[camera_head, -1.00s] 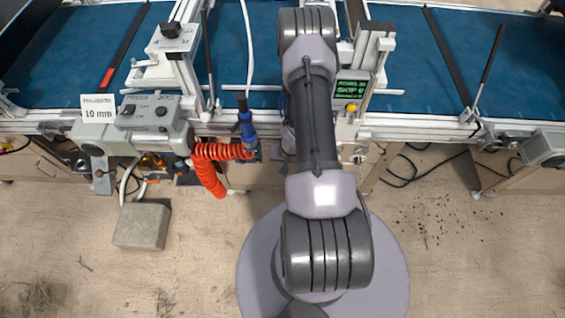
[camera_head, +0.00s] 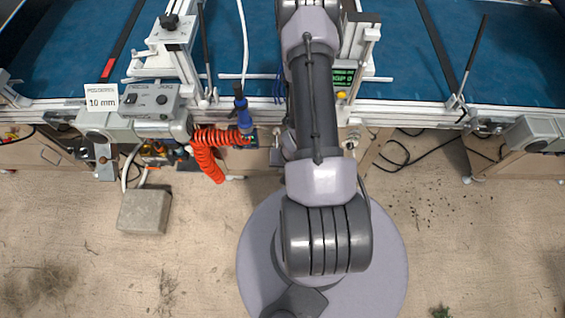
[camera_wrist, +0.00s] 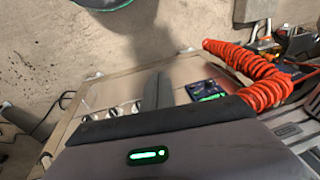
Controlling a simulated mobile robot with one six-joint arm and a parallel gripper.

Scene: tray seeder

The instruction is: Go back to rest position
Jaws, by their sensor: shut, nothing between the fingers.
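My gripper (camera_wrist: 158,88) shows in the wrist view as a dark pair of fingers pressed together beyond the grey gripper body with its green light. It is shut and holds nothing. It hangs over the front side of the machine, with a wooden panel behind it. In the head view my arm reaches forward over the machine and leaves the picture at the top, so the gripper is out of sight there.
The seeder's blue belt (camera_head: 432,75) spans the back. An orange coiled hose (camera_head: 207,154) with a blue connector hangs left of my arm; it also shows in the wrist view (camera_wrist: 262,85). A concrete block (camera_head: 145,212) lies on the floor at left. Front floor is mostly clear.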

